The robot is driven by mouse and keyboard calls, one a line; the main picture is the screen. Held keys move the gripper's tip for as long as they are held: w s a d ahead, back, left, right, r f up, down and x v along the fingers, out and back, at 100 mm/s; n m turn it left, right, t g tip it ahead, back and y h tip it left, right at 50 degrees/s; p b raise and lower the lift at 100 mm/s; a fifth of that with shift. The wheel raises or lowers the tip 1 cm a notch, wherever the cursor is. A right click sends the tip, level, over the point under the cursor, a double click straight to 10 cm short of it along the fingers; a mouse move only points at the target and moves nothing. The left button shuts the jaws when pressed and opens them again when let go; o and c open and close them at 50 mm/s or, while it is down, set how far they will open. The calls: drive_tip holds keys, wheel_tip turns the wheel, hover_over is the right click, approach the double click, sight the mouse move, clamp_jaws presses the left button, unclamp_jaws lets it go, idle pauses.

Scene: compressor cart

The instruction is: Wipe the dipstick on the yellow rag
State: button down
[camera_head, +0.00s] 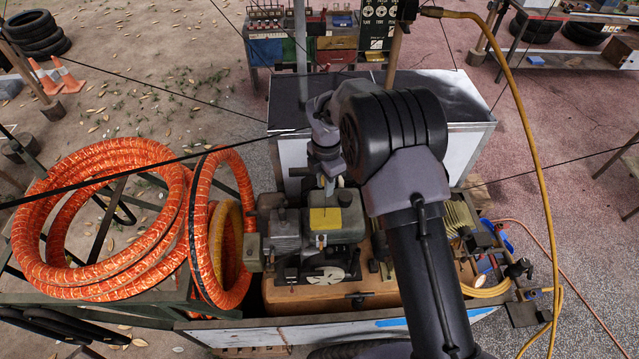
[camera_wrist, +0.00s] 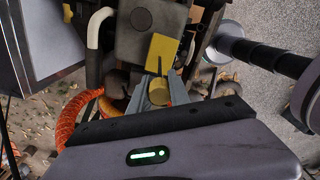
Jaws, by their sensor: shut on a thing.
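The yellow rag (camera_head: 325,218) lies flat on top of the grey engine. In the wrist view the rag (camera_wrist: 165,45) is just beyond my fingertips. My gripper (camera_head: 328,188) points down over the engine, close to the rag's far edge. In the wrist view my gripper (camera_wrist: 158,84) is shut on the dipstick. A thin dark strip, seemingly the dipstick (camera_wrist: 158,66), runs from the fingertips over the lower part of the rag. I cannot tell whether it touches the cloth. In the head view the dipstick is not clearly visible.
The engine (camera_head: 290,237) sits on an orange-brown tank (camera_head: 320,297) on the cart. Coiled orange hoses (camera_head: 100,215) stand to the left. A dark-topped, pale-sided box (camera_head: 455,100) stands behind the engine. A yellow hose (camera_head: 540,170) hangs at right.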

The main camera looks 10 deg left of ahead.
drive_tip(key=d, duration=0.1)
drive_tip(key=w+d, duration=0.1)
drive_tip(key=d, duration=0.1)
drive_tip(key=shift+d, duration=0.25)
idle(0.4)
